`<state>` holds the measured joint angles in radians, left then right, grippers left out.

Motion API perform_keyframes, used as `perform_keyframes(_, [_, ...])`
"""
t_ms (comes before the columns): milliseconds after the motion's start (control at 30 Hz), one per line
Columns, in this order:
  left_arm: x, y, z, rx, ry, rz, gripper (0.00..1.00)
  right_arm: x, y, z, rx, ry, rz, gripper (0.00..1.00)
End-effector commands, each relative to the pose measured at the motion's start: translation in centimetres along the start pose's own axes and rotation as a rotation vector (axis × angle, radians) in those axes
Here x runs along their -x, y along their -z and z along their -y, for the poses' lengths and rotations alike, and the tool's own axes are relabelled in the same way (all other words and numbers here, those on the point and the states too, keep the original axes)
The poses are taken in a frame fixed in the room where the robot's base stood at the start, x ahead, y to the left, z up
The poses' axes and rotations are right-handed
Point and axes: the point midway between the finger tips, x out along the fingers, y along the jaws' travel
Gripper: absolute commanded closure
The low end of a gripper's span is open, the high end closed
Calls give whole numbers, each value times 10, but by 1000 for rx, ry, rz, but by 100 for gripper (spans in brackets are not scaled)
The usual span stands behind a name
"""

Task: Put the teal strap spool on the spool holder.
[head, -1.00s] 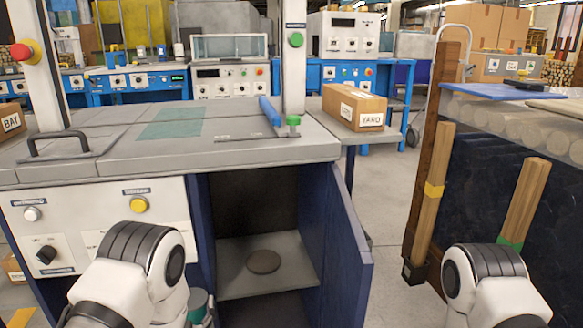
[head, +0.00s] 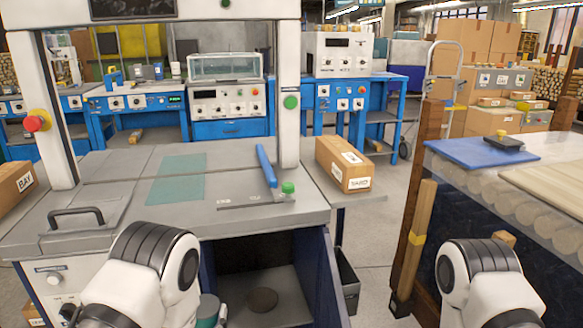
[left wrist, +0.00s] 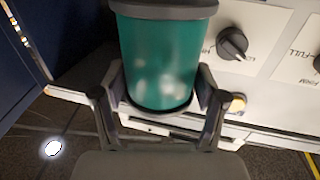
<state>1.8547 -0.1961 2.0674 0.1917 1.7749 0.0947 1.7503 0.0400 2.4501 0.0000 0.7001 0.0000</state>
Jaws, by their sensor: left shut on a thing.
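The teal strap spool (left wrist: 155,60) fills the upper middle of the left wrist view, with a dark flange at its top and a dark lower rim. My left gripper (left wrist: 160,98) is shut on it, one finger on each side. In the head view a small part of the spool (head: 207,311) shows at the bottom edge, beside my left arm. A flat round brown-grey disc (head: 262,300) lies on the shelf inside the open cabinet; I cannot tell whether it is the spool holder. My right arm shows, but its gripper is out of view.
The cabinet door (head: 333,285) stands open at the right of the opening. Above is the grey worktop (head: 110,165) with a handle and blue bar. A carton (head: 343,165) sits on a side shelf. A rack with a blue mat (head: 480,150) stands at right; floor lies between.

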Motion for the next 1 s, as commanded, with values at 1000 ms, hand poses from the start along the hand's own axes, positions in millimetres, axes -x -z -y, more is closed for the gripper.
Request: perform_keyframes(1000, [43, 233, 0, 0, 1, -1, 73, 211, 0, 2, 0, 0, 1, 60])
